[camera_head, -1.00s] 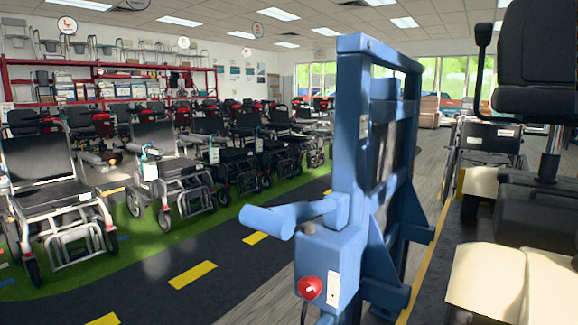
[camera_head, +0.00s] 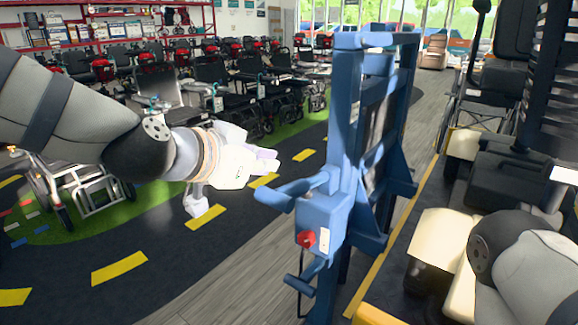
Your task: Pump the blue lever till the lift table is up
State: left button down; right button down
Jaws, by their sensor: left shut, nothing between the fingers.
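The blue lift frame (camera_head: 376,130) stands upright right of centre. A blue lever-like bar (camera_head: 282,190) sticks out to the left from its box, and a second short blue bar (camera_head: 299,284) sticks out lower down. I cannot tell which one is the pump lever. My left gripper (camera_head: 270,160) is shut and empty, just above and left of the upper bar, apart from it in the picture. A link of my right arm shows at the lower right; its gripper is out of view. I cannot tell the lift table's height.
A red knob (camera_head: 306,239) sits on the box below the upper bar. A scooter with a black seat stands close to the right of the frame. Rows of wheelchairs and scooters fill the back left. Dark floor with yellow dashes (camera_head: 119,268) is open at the front left.

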aim_at(289, 191)
pick_arm(q)
jog(key=shift+r, duration=0.85)
pick_arm(e)
jog(key=shift+w+r, duration=0.1)
pick_arm(q)
jog(key=shift+w+d, duration=0.1)
